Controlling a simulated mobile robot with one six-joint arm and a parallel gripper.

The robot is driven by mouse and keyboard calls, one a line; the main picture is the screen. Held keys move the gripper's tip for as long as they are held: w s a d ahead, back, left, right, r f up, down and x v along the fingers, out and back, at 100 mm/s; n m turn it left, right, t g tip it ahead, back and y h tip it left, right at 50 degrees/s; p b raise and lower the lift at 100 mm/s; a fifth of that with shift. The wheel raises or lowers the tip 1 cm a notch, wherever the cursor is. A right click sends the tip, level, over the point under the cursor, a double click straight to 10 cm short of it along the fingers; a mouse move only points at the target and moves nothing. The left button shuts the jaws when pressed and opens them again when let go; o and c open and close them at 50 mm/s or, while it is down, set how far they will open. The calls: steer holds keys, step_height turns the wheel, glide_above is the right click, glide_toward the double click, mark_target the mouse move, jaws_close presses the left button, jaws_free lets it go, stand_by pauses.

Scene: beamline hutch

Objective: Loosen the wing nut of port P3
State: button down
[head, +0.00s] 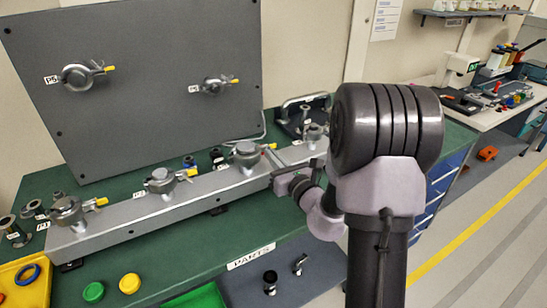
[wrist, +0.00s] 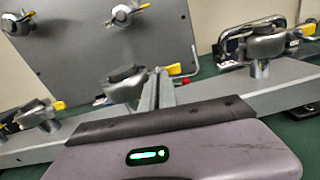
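Port P3 (head: 246,154) is a clamped grey fitting on the long grey manifold bar, third from the left; I place it by its order, since I cannot read its label. Its wing nut (head: 270,147) has a yellow tip and is on the right of the clamp. In the wrist view the port (wrist: 125,85) stands just left of my fingers and the yellow tip (wrist: 173,69) shows at the fingertips. My gripper (head: 268,152) reaches over the bar from the front right. Its fingers (wrist: 160,73) are together, close to the wing nut; whether they touch it is unclear.
Port P2 (head: 160,181) and port P1 (head: 66,210) are left on the bar; another port (head: 313,131) is right. A grey upright panel (head: 140,120) with two ports stands behind. Yellow and green trays and loose caps lie at the front left.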

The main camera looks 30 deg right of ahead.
steer(key=c, duration=1.6)
jaws_free()
steer(key=shift+c, duration=0.2)
